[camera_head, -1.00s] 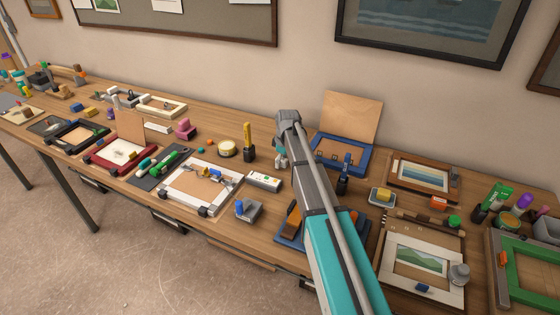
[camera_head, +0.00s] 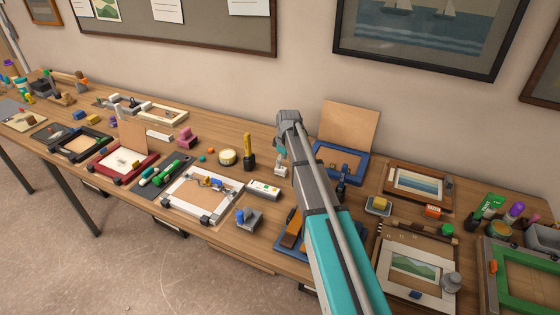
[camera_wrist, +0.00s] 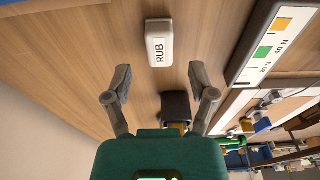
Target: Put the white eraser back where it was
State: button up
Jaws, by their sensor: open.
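The white eraser (camera_wrist: 159,42), marked RUB, lies on the wooden worktop in the wrist view. It is beyond and between my fingertips and apart from them. My gripper (camera_wrist: 160,76) is open and empty, with its two grey fingers spread apart. In the head view my arm reaches over the table, and my gripper is small and partly hidden at its far end. I cannot clearly make out the eraser in the head view.
A black holder (camera_wrist: 177,104) stands close between my fingers in the wrist view. A white gauge box (camera_wrist: 275,45) lies to the right. A blue frame with an upright board (camera_head: 347,125) is right of my arm. A white clamped frame (camera_head: 202,194) is to the left.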

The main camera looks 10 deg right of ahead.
aim_at(284, 169)
notch_tip(284, 169, up, 8)
jog(key=p, duration=0.7)
jog(key=shift+s+d+f, duration=0.2)
jog(key=shift+s+d, duration=0.1)
jog(key=shift+d, duration=0.1)
jog(key=s+a+m+h, duration=0.1)
jog(key=s+m, duration=0.9)
jog(key=s, duration=1.8)
jog(key=shift+s+a+m+g, duration=0.25)
jog(key=shift+m+g, duration=0.15)
jog(key=shift+f, duration=0.1)
jog(key=shift+f+b, duration=0.6)
jog(key=shift+b, duration=0.05)
jog(key=shift+r, duration=0.1)
